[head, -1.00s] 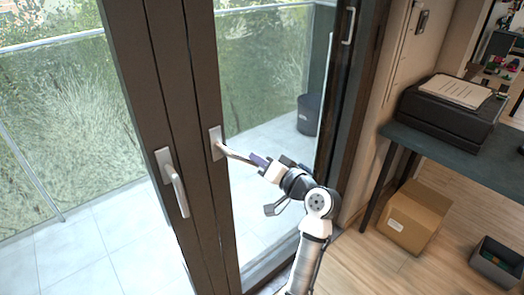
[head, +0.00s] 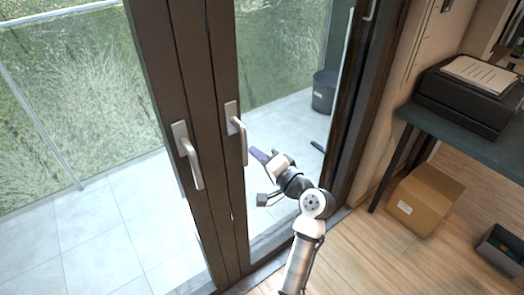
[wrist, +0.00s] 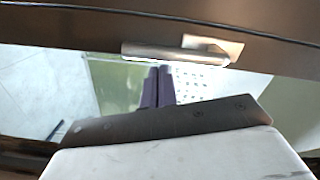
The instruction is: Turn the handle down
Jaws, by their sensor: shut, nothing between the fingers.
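The right door handle (head: 240,140) is a silver lever on a plate on the dark frame, and its lever hangs down. It also shows in the wrist view (wrist: 172,52), running across just beyond my fingertips. My gripper (head: 254,153) is shut and empty, to the right of the lever's lower end, with a small gap in the head view. Its purple fingers in the wrist view (wrist: 159,71) are together and point at the handle; whether they touch it is hard to tell. A second handle (head: 190,158) on the left frame also hangs down.
The glass door stands before a tiled balcony with a dark bin (head: 323,92). To the right are a dark desk (head: 455,140) with a black printer (head: 465,100), a cardboard box (head: 425,200) and a small grey bin (head: 500,252) on the wood floor.

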